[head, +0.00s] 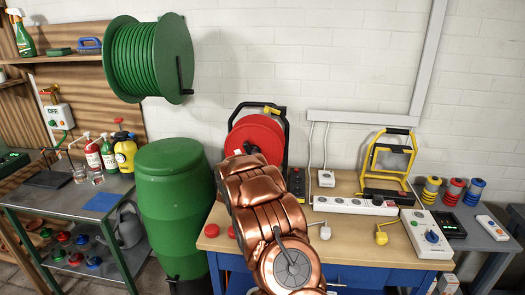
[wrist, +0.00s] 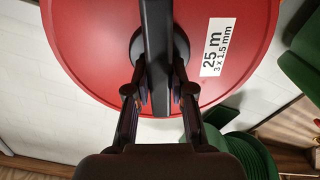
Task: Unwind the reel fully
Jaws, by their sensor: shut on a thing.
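The red cable reel (head: 255,132) stands at the back of the blue workbench, in a black frame (head: 287,140) with a yellow part (head: 271,109) on top. My copper-coloured arm hides its lower part. In the wrist view the reel's red disc (wrist: 95,45) bears a white label (wrist: 219,46) reading "25 m 3 x 1.5 mm". A black bar (wrist: 157,45) runs across its dark hub. My gripper (wrist: 157,92) is shut on this bar near the hub, one finger on each side. In the head view my gripper is hidden behind the arm.
A green barrel (head: 174,205) stands left of the bench, below a green hose reel (head: 137,60) on the wall. A white power strip (head: 355,206), plugs, a yellow-framed stand (head: 388,160) and a control box (head: 426,234) crowd the bench's right side.

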